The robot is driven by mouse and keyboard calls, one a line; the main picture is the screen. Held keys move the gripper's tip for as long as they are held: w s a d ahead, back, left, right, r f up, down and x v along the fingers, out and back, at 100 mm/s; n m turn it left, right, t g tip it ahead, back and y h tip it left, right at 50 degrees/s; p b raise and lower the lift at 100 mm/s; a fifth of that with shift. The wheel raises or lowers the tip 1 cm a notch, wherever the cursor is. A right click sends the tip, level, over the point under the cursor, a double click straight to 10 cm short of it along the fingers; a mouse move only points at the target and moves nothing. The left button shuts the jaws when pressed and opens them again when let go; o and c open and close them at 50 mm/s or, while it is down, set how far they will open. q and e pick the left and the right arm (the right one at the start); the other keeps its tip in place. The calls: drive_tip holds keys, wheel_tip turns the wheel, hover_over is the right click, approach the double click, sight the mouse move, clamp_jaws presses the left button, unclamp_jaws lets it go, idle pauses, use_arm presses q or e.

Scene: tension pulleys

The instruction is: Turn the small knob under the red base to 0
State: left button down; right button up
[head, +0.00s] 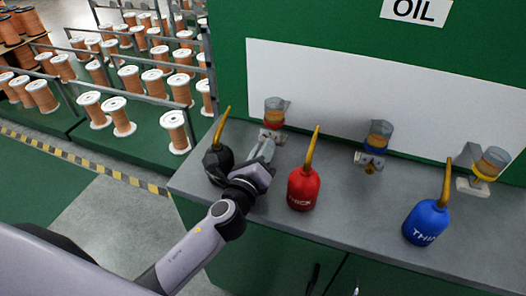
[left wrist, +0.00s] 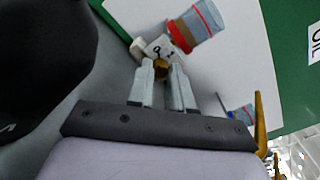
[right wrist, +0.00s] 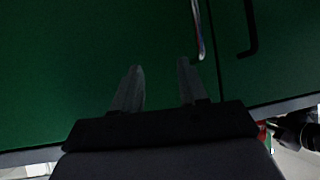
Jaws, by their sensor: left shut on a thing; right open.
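The oil cup with the red base (head: 274,123) is mounted at the back left of the grey counter; its clear cup and red band (left wrist: 205,17) show in the left wrist view. Beneath it is a white block (left wrist: 162,45) with dark markings, one like a 0. The small brass knob (left wrist: 161,69) is at this block, between the fingertips. My left gripper (head: 267,146) reaches in from the front and is shut on the knob. The knob is mostly hidden in the head view, and its setting is unclear. My right gripper (right wrist: 160,68) is open and empty before green cabinet doors.
A black oil can (head: 217,165) stands close left of my left gripper. A red can (head: 303,188) stands to its right, a blue can (head: 426,222) farther right. Cups with blue (head: 376,148) and yellow (head: 484,173) bases are along the back. A door handle (right wrist: 198,30) is near my right gripper.

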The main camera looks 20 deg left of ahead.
idle(0.5)
use_arm(q)
drive_tip(key=c, duration=1)
unclamp_jaws()
drive_tip(key=shift+s+a+b, duration=0.15)
drive_tip(key=shift+s+b, duration=0.15)
drive_tip(key=shift+s, duration=3.35)
